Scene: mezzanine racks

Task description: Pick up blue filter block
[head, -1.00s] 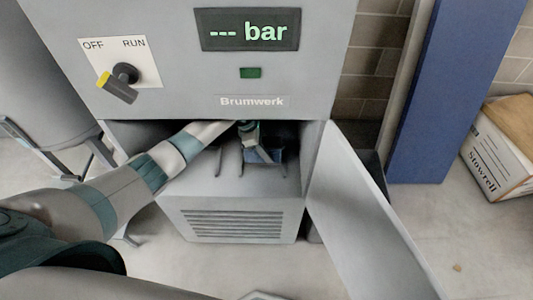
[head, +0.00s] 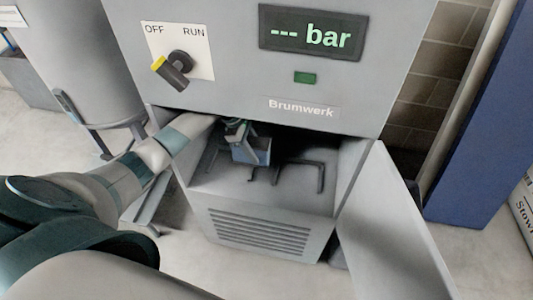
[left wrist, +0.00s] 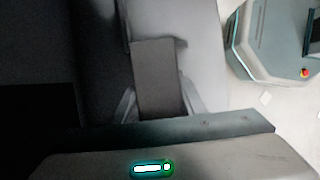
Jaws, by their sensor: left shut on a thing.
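The blue filter block (head: 250,153) is inside the open lower bay of the grey Brumwerk machine. My left gripper (head: 247,143) reaches into the bay from the left and is shut on the block, with the fingers pointing down. In the left wrist view the block (left wrist: 157,75) looks dark grey and sits between the two fingers of the left gripper (left wrist: 160,105). The block appears clear of the dark brackets on the bay floor; the exact gap below it cannot be told. My right gripper is not in view.
Dark angled brackets (head: 318,173) stand on the bay floor. The bay's door (head: 390,225) hangs open at the right. The machine's front panel (head: 235,90), with a switch and display, overhangs the bay. A blue post (head: 478,130) stands at the right, a grey tank (head: 82,60) at the left.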

